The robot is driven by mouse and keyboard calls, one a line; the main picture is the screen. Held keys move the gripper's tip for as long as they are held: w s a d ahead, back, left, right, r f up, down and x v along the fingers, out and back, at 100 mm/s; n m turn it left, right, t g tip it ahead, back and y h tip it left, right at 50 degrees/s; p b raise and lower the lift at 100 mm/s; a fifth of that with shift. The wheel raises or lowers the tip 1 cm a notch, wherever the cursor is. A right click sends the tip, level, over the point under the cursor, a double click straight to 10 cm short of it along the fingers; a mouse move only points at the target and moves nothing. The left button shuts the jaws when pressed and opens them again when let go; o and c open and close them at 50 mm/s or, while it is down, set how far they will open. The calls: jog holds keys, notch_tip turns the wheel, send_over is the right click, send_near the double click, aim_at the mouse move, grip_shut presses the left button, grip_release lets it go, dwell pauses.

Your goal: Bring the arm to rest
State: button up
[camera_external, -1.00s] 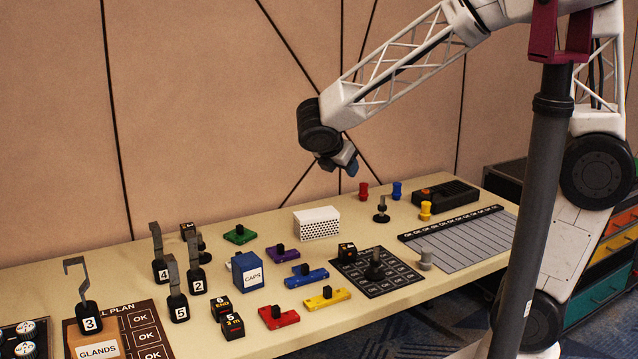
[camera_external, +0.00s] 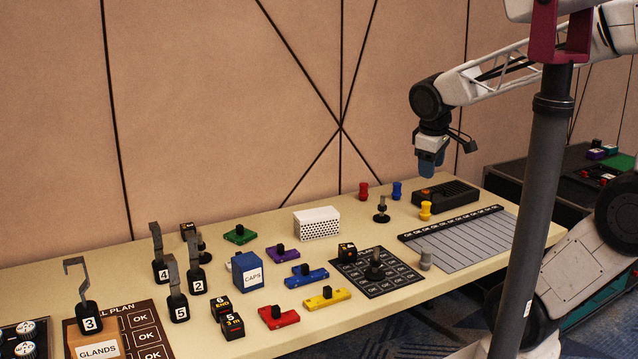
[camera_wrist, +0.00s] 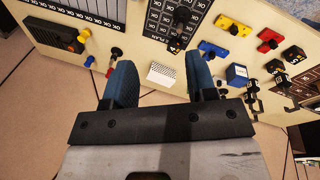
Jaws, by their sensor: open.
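My gripper (camera_external: 431,163) hangs pointing down above the back right part of the table, over the area near the black box. Its two blue fingers are apart in the wrist view (camera_wrist: 163,85), with nothing between them but a view of the table and the white perforated box below. My arm reaches in from the right, bent at the elbow, clear of everything on the table.
The table (camera_external: 365,222) holds a black box (camera_external: 446,196), red, blue and yellow pegs, a white perforated box (camera_external: 316,223), coloured blocks, a blue CAPS box (camera_external: 247,271) and numbered hooks. A dark pole (camera_external: 535,200) stands in front at right. Air above the table is free.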

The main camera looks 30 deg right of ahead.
jog(key=s+m, duration=0.1)
jog(key=s+d+m+y, duration=0.1)
jog(key=s+m, duration=0.2)
jog(key=m, duration=0.1)
jog(key=shift+s+d+r+t+y, duration=0.1)
jog(key=shift+s+d+t+y, duration=0.25)
jog(key=shift+t+y, duration=0.05)
